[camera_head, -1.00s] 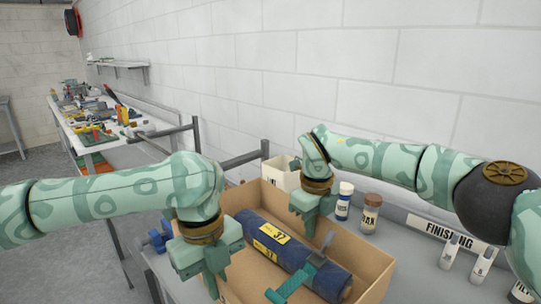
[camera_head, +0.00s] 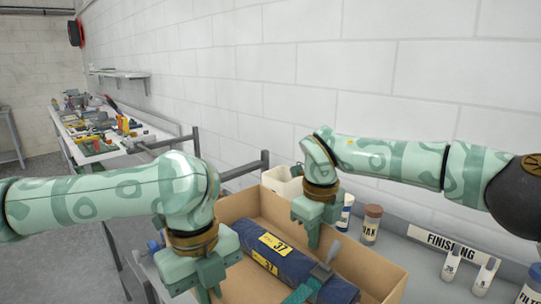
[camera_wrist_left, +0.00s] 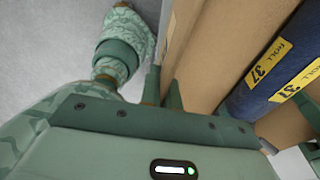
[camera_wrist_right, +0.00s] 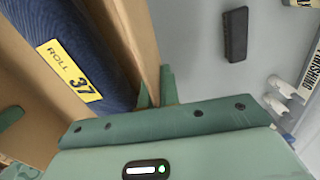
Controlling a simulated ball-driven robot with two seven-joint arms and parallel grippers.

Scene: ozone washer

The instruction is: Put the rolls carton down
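The rolls carton is an open brown cardboard box (camera_head: 378,265) in front of me, level as far as I can see. It holds a dark blue roll (camera_head: 299,266) with yellow "ROLL 37" labels and a green strap. My left gripper (camera_head: 208,292) straddles the carton's left wall (camera_wrist_left: 195,45), one finger on each side. My right gripper (camera_head: 315,235) straddles the opposite wall (camera_wrist_right: 138,35) the same way. Both look shut on the cardboard. The carton's underside is hidden, so I cannot tell whether it touches the bench.
Small bottles (camera_head: 371,225) and a FINISHING sign (camera_head: 440,243) line the bench's back. A white bin (camera_head: 283,185) stands behind the carton. A dark block (camera_wrist_right: 235,35) lies on bare bench beside the right wall. Floor (camera_wrist_left: 50,40) shows outside the left wall.

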